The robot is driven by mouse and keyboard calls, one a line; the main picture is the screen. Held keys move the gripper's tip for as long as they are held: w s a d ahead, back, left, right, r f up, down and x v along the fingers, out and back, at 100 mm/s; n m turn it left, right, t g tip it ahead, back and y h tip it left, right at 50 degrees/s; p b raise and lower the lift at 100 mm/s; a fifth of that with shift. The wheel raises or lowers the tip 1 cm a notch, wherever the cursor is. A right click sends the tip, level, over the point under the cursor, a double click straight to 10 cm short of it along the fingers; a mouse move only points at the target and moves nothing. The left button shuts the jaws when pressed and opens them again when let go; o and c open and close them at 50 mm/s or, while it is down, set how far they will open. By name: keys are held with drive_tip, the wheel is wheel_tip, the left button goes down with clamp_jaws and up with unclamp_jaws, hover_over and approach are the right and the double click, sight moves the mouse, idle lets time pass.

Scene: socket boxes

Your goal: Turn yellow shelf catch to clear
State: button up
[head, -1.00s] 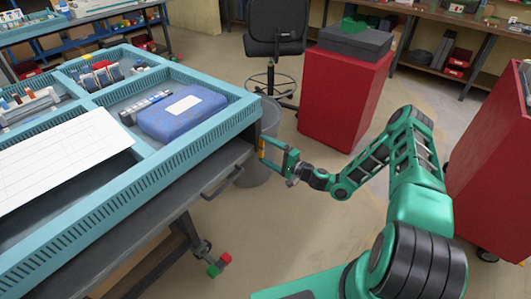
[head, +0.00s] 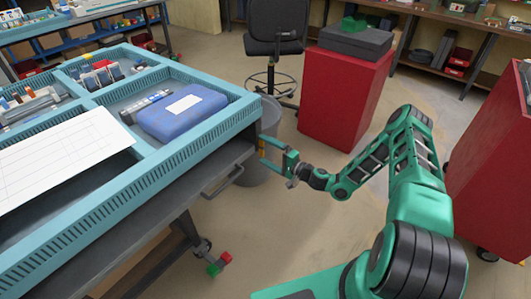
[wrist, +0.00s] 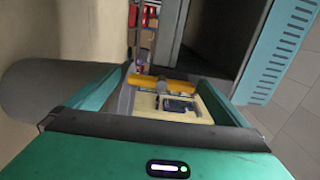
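The yellow shelf catch (head: 262,146) is at the right end of the grey shelf, below the corner of the light-blue tray frame. In the wrist view the catch (wrist: 163,82) is a yellow bar lying across the picture, with a grey piece at its middle. My gripper (head: 268,156) is at the catch, with its green fingers on either side. In the wrist view the bar spans from one fingertip to the other, and my gripper (wrist: 161,80) appears shut on its two ends. The fingertips partly hide the bar's ends.
The light-blue tray frame (head: 188,152) holds a blue box (head: 178,112) and a white board. A shelf handle (head: 222,181) sticks out at the front. A grey bin (head: 268,125) stands close behind my gripper. A red cabinet (head: 343,100) stands further back. Open floor lies in front.

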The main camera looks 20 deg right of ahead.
drive_tip(key=shift+d, duration=0.1)
drive_tip(key=v, duration=1)
drive_tip(key=shift+s+d, duration=0.2)
drive_tip(key=shift+s, duration=0.1)
